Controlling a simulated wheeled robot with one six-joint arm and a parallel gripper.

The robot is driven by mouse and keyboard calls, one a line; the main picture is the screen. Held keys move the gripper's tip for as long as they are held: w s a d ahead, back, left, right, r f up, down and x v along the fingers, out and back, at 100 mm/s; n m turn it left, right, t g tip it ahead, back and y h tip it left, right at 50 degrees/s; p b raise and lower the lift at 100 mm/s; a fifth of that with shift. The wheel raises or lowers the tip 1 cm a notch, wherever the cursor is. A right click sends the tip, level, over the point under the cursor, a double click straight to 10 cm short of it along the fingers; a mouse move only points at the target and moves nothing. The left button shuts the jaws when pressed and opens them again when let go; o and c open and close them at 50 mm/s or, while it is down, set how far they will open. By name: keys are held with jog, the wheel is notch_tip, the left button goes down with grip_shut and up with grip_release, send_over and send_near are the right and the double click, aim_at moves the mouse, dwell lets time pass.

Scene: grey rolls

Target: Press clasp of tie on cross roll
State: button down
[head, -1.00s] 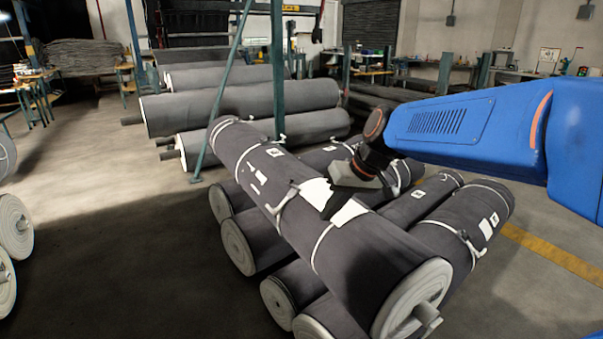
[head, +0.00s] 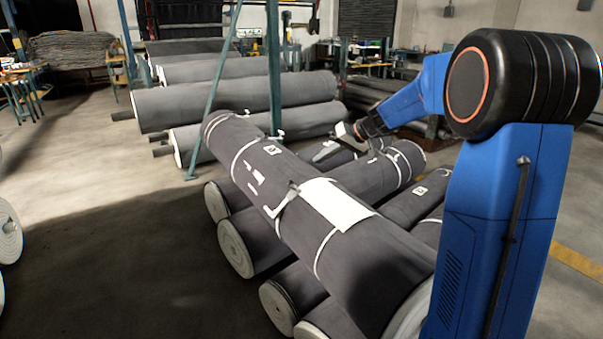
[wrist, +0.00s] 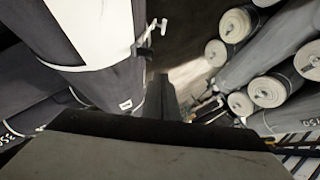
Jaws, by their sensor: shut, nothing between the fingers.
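The cross roll (head: 372,262) is a dark grey roll lying slantwise over several other rolls, with white ties and a large white label (head: 335,204). The tie's pale clasp (head: 288,198) sits on its upper left side, left of the label. In the wrist view the roll (wrist: 95,85) fills the left, and the clasp (wrist: 152,36) stands out from its edge. My gripper (head: 325,152) is behind the roll's far side, apart from the clasp. In the wrist view my gripper (wrist: 163,97) is shut and empty, its tips pointing toward the clasp with a gap between.
The supporting rolls (head: 262,238) lie beneath the cross roll. A green post (head: 274,70) with a slanted brace stands behind it, before a stack of rolls (head: 235,100). My arm covers the cross roll's near right end.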

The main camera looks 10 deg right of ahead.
jog(key=shift+t, duration=0.3)
jog(key=w, duration=0.1)
jog(key=w+d, duration=0.1)
jog(key=w, duration=0.1)
jog(key=w+d+f, duration=0.1)
jog(key=w, duration=0.1)
jog(key=shift+d, duration=0.25)
jog(key=shift+w, duration=0.1)
jog(key=x, duration=0.4)
jog(key=s+x, duration=0.1)
jog(key=x, duration=0.3)
jog(key=s+f+x, duration=0.1)
jog(key=x, duration=0.3)
jog(key=shift+a+f, duration=0.1)
jog(key=shift+a, duration=0.25)
jog(key=shift+a+f, duration=0.2)
jog(key=shift+f, duration=0.15)
jog(key=shift+a, duration=0.15)
